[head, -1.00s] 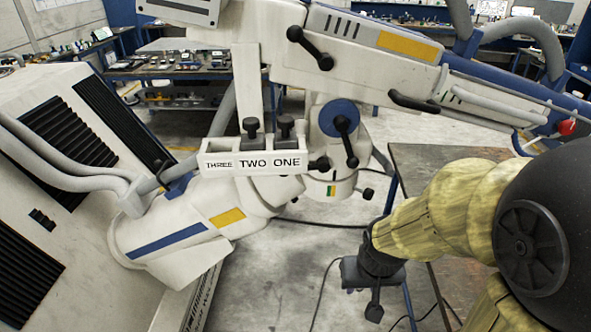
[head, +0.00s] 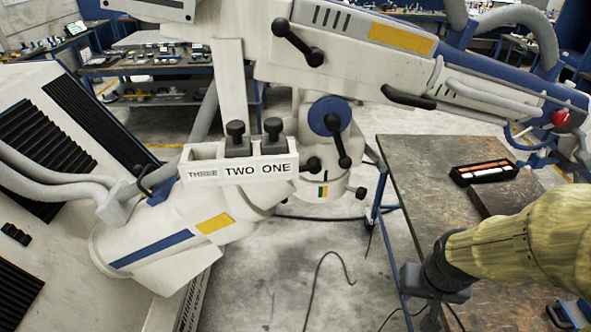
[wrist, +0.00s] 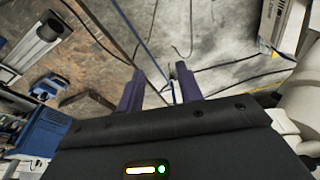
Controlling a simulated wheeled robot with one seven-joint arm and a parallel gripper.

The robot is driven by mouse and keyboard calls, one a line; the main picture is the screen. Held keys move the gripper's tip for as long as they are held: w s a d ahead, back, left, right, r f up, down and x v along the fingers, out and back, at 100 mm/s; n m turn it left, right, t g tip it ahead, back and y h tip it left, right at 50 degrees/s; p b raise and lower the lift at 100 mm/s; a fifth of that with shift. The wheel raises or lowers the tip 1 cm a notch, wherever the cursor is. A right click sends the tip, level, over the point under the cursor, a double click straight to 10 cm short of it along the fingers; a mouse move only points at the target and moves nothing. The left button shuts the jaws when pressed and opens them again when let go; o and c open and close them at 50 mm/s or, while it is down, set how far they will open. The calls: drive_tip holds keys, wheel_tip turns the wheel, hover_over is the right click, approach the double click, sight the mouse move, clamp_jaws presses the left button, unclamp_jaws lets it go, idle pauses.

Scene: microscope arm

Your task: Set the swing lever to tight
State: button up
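The white microscope arm carries several black levers, and none is labelled swing. One black lever (head: 298,42) sits on the upper arm section, slanting down to the right. Another black lever (head: 337,132) is on a blue disc (head: 323,116) at the joint below, pointing down and slightly right. A smaller black lever (head: 157,178) is at the left by the grey hoses. My gripper (wrist: 160,70) is open and empty in the wrist view, its two dark fingers apart above the floor. In the head view my gripper's dark body (head: 436,283) is low at the right, apart from all levers.
A block marked THREE, TWO, ONE (head: 240,172) with two black knobs is at the middle. A brown-topped table (head: 425,160) stands at the right, bearing a black tray (head: 483,170). Cables lie on the open grey floor (head: 290,270). A workbench is behind.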

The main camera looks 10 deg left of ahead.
idle(0.3)
drive_tip(key=w+a+n+t+y+b, duration=0.3)
drive_tip(key=w+a+n+t+b, duration=0.6)
drive_tip(key=n+b, duration=0.25)
drive_tip(key=s+a+r+n+y+b, duration=0.1)
drive_tip(key=a+r+n+y+b, duration=0.3)
drive_tip(key=a+n, duration=0.2)
drive_tip(key=a+r+n+t+y+b, duration=0.1)
drive_tip(key=a+r+n+y+b, duration=0.3)
drive_tip(key=a+n, duration=0.3)
drive_tip(key=shift+s+r+n+y+b, duration=0.35)
drive_tip(key=shift+r+n+y, duration=0.2)
drive_tip(key=shift+n+y, duration=0.25)
drive_tip(key=shift+a, duration=0.1)
drive_tip(key=p+x, duration=0.3)
drive_tip(key=x, duration=1.4)
drive_tip(key=shift+w+p, duration=0.35)
